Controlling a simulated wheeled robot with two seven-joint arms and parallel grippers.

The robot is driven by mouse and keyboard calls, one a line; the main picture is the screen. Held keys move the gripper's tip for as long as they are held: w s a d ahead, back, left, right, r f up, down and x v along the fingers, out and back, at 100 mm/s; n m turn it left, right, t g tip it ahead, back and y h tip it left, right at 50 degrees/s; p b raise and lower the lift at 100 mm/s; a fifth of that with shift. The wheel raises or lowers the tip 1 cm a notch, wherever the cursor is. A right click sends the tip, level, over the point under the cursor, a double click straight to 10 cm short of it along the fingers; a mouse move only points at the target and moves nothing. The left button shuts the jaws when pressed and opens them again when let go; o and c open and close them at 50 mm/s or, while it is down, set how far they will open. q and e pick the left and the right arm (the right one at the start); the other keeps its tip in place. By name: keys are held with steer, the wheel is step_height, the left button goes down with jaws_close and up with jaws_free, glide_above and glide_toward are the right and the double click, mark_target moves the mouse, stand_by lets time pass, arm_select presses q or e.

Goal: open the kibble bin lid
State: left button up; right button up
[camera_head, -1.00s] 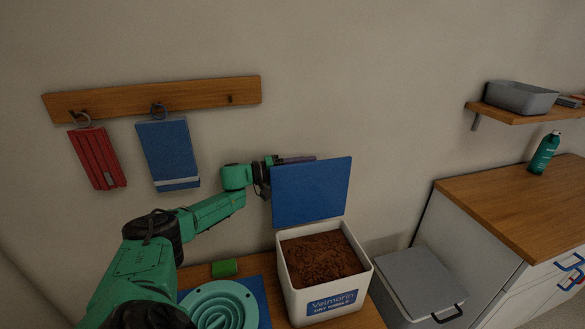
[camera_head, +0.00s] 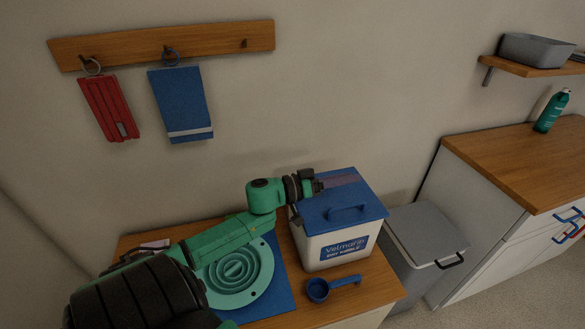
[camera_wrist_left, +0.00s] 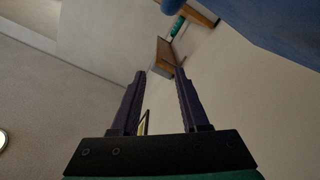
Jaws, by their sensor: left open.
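The white kibble bin (camera_head: 312,255) stands on the wooden table, its blue lid (camera_head: 318,210) lying across the top and hiding the kibble. A blue handle (camera_head: 346,211) stands up from the lid. My left gripper (camera_head: 341,182) is open and empty, above or at the lid's back edge; I cannot tell whether it touches. In the left wrist view, the two dark fingers (camera_wrist_left: 155,95) are apart with nothing between them. A large blue surface, probably the lid, fills that view's top right corner. My right gripper is not in view.
A blue scoop (camera_head: 331,287) lies in front of the bin. A teal ridged bowl (camera_head: 236,284) sits on a blue mat (camera_head: 276,302) to its left, partly behind my arm. A grey lidded box (camera_head: 425,236) stands close on the right. The wall is behind.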

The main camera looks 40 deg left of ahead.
mark_target(331, 211)
arm_select(q)
steer(key=d+f+m+b, duration=0.1)
steer(key=f+b, duration=0.1)
steer(key=b, duration=0.2)
steer(key=s+f+m+b, duration=0.1)
steer(key=f+m+b, duration=0.1)
steer(key=b, duration=0.3)
steer(key=d+f+m+b, duration=0.1)
steer(key=f+b, duration=0.3)
steer(key=b, duration=0.1)
steer(key=shift+s+d+f+m, duration=0.15)
steer(key=shift+s+d+m, duration=0.15)
steer(key=shift+s+d, duration=0.05)
steer(key=shift+s+a+r+p, duration=0.4)
steer(key=shift+s+r, duration=0.05)
steer(key=shift+s, duration=0.15)
steer(key=v, duration=1.2)
steer(key=shift+s+a+r+p, duration=0.15)
steer(key=shift+s+r+p, duration=0.05)
steer(key=shift+p, duration=0.25)
